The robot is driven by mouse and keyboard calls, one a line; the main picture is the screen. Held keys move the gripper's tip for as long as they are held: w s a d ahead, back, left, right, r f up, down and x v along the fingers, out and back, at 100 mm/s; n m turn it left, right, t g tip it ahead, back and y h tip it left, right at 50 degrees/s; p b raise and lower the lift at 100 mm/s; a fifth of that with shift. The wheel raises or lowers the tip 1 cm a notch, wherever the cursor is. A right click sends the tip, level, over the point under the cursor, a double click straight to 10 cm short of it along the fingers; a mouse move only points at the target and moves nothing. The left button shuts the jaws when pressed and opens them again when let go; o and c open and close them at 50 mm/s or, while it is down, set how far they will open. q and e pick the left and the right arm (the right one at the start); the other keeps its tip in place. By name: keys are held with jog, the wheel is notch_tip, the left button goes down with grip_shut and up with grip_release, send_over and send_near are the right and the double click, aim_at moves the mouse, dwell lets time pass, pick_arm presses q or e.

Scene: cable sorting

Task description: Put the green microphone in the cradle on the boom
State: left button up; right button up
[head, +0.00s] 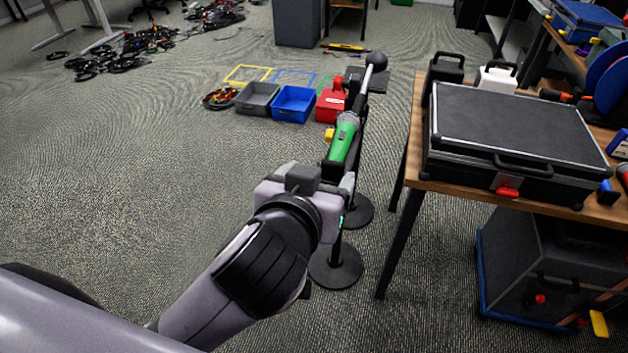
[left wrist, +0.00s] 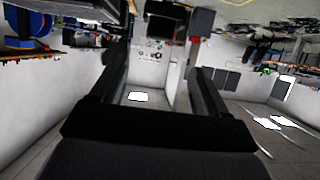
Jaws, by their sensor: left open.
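My right gripper is out of view.
Round black stand bases (head: 336,266) are on the floor below the boom. A wooden table (head: 412,165) with a black case (head: 510,125) stands close on the right. Grey (head: 257,98), blue (head: 293,103) and red (head: 330,106) bins sit beyond.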

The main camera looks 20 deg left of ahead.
pick_arm(q)
jog(key=shift+s+r, duration=0.15)
jog(key=shift+s, duration=0.2)
jog(key=w+a+r+n+t+y, duration=0.25)
jog(key=a+n+t+y, duration=0.25)
jog(key=a+n+y, duration=0.3)
jog(key=s+d+f+m+h, duration=0.2)
jog(key=f+m+h, duration=0.3)
jog(key=f+h, duration=0.2)
jog(key=s+d+f+m+h, duration=0.2)
jog(key=f+m+h, duration=0.4)
jog(key=f, duration=0.1)
jog(key=s+a+f+g+y, duration=0.1)
jog(key=s+a+f+g, duration=0.1)
jog(key=f, duration=0.4)
jog(key=s+a+f+g+y, duration=0.1)
jog(key=s+a+f+g, duration=0.1)
jog(key=f, duration=0.4)
jog(key=s+a+f+g, duration=0.2)
jog(key=s+f+g, duration=0.2)
jog(key=f, duration=0.3)
jog(key=shift+s+a+n+y, duration=0.3)
jog(key=shift+s+y, duration=0.1)
jog(key=shift+s, duration=0.5)
